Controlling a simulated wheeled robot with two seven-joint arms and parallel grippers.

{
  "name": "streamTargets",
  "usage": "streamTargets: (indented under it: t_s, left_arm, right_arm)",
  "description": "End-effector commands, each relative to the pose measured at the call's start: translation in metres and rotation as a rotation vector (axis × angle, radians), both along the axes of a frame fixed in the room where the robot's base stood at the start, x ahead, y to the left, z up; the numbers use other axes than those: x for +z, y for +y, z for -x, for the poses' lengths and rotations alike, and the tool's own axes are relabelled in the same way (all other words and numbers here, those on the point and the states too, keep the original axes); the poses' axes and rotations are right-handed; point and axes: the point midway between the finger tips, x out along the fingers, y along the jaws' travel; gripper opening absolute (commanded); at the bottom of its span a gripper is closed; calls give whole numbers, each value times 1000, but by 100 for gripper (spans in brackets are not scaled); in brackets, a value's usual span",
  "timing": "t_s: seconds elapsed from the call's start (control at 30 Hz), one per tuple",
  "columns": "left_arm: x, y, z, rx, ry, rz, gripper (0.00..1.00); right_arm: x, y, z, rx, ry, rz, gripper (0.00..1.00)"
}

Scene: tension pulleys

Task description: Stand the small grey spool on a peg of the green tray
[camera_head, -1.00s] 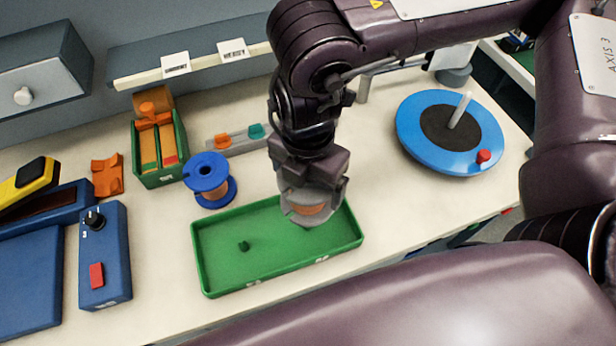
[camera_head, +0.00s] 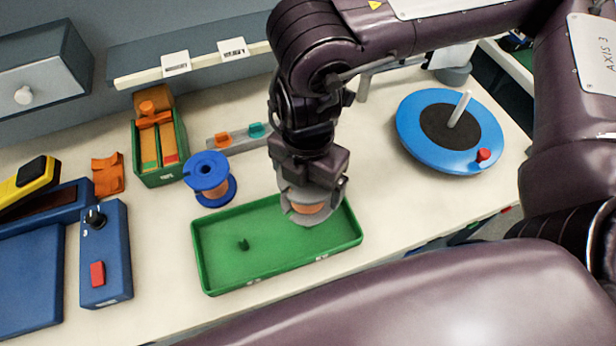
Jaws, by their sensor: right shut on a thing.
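The small grey spool (camera_head: 309,217) has grey flanges and a copper-coloured winding. My right gripper (camera_head: 312,190) is shut on it from above and holds it at the right part of the green tray (camera_head: 205,270). I cannot tell whether the spool touches the tray floor, and any peg beneath it is hidden. One short dark green peg (camera_head: 244,244) shows bare in the left part of the tray. My left gripper does not show.
A blue spool (camera_head: 208,172) stands just behind the tray. A green box (camera_head: 158,150) with orange parts is behind it. A blue control box (camera_head: 104,255) lies left, and a blue turntable (camera_head: 418,140) with an upright rod is at right.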

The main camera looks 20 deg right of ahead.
Motion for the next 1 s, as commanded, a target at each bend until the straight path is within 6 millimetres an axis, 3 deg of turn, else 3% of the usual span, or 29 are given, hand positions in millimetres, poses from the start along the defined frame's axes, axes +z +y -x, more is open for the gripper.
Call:
streamTargets:
  t_s: [1.0]
  left_arm:
    - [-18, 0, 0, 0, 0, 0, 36]
  right_arm:
    - [-28, 0, -1, 0, -2, -1, 35]
